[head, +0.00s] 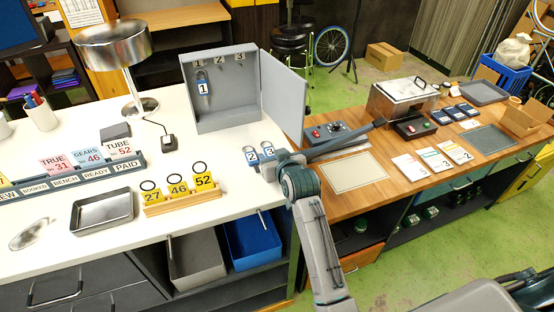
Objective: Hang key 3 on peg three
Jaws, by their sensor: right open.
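The grey key cabinet (222,118) stands open on the white counter, with pegs under the labels 1, 2 and 3. Peg three (240,63) is bare, and so is the peg under 2. My left gripper is not in view.
The cabinet door (283,97) swings out to the right, behind my right gripper. Yellow number tags (179,189) stand in a wooden holder at front left. A lamp (114,45) stands left of the cabinet. The counter in front of the cabinet is clear.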

